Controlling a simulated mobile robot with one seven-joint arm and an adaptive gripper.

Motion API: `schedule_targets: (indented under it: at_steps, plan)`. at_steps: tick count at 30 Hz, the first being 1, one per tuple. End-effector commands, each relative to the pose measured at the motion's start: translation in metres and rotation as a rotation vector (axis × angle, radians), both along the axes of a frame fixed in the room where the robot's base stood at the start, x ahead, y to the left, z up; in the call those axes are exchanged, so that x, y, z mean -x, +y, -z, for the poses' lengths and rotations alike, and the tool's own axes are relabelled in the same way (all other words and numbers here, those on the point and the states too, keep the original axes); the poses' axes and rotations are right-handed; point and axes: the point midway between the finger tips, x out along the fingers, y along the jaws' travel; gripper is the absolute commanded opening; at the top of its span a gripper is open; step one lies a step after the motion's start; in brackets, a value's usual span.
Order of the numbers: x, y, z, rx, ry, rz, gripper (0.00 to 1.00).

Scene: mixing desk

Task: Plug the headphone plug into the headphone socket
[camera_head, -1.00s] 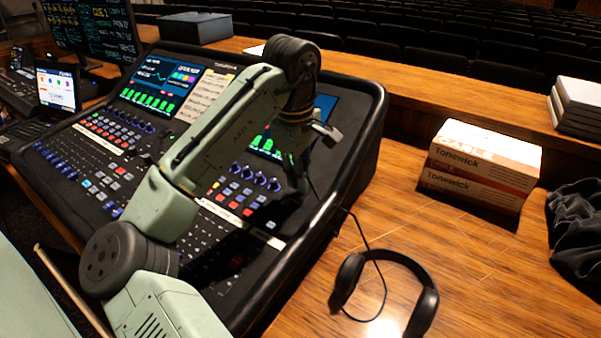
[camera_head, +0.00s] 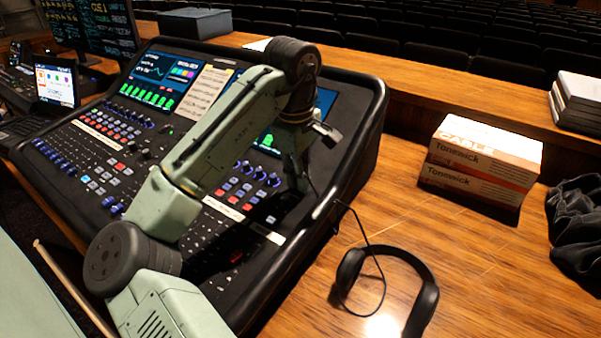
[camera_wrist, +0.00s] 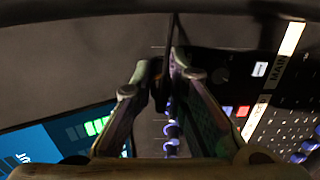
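The headphones (camera_head: 428,290) are black and lie on the wooden desk, right of the mixing desk. Their thin black cable (camera_head: 362,228) runs up over the mixing desk's right edge to my gripper (camera_head: 299,186), which hangs over the right part of the control panel. In the wrist view, my gripper (camera_wrist: 160,72) has its two fingers closed in on the dark headphone plug (camera_wrist: 158,92), with the cable rising from between them. The plug's tip is hard to make out. The headphone socket cannot be picked out in either view.
The mixing desk (camera_head: 362,110) has a raised dark rim and rows of knobs and buttons. Stacked Tonewick boxes (camera_head: 480,160) stand on the desk at right, beside a black cloth (camera_head: 576,225). Bare wood lies between the boxes and headphones.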

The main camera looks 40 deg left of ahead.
Motion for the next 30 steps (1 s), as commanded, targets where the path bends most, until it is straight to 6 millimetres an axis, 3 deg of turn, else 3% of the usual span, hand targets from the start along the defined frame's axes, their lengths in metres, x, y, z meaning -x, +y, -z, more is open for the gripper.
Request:
schedule_targets:
  at_steps: [9,19,23,30]
  plan:
    - [0.0,0.0,0.0,0.0,0.0,0.0,0.35]
    - [0.0,0.0,-0.004,-0.002,0.0,0.0,0.35]
    - [0.002,0.001,-0.019,-0.005,-0.001,-0.002,0.35]
    - [0.007,0.001,-0.07,-0.006,-0.001,-0.004,0.35]
